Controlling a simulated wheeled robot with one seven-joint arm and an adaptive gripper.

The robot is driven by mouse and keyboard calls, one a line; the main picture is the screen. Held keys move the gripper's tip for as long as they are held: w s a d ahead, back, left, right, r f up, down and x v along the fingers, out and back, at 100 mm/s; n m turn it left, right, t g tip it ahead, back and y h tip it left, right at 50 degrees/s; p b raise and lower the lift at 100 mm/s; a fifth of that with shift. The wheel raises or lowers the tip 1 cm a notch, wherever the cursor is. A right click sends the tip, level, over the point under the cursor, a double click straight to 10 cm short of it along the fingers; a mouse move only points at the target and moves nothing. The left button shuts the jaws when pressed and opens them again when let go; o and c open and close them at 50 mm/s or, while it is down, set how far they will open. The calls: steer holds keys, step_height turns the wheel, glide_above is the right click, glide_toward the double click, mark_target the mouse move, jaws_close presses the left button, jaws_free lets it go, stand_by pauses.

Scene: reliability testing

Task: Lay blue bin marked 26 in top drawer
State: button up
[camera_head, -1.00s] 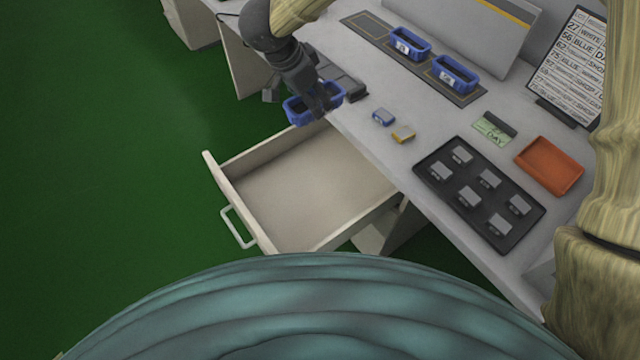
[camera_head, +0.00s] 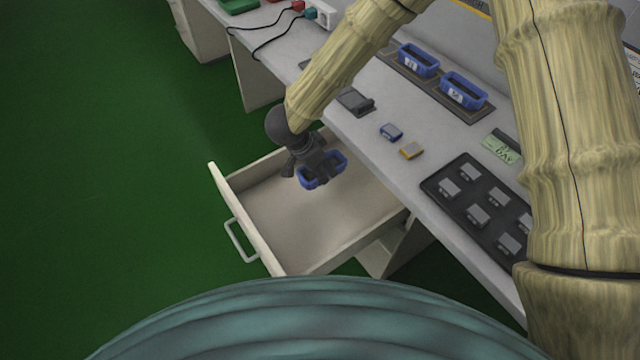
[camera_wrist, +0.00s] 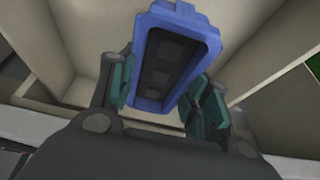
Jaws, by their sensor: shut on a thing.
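A blue bin (camera_head: 338,161) is held by my gripper (camera_head: 318,172) over the open top drawer (camera_head: 290,218), toward its back part near the desk. In the wrist view the blue bin (camera_wrist: 205,32) sits between the two fingers of my gripper (camera_wrist: 172,92), with the drawer walls around it. The fingers are closed on the bin's sides. Its inside shows several dark square shapes. I cannot read its number, and I cannot tell whether its bottom touches the drawer floor. The drawer is pulled out and otherwise empty.
Two other blue bins (camera_head: 418,60) (camera_head: 463,91) stand on a dark mat on the desk. A blue block (camera_head: 391,132), a yellow-edged block (camera_head: 411,151) and a black tray (camera_head: 450,207) of grey pieces lie nearer. The drawer's front floor is clear.

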mark_target(312, 175)
steer(key=shift+f, duration=4.05)
steer(key=o, duration=1.1)
steer(key=shift+f, duration=0.1)
steer(key=shift+o, duration=0.2)
steer(key=v, duration=1.2)
steer(key=shift+d+r, duration=0.1)
steer(key=shift+r, duration=0.1)
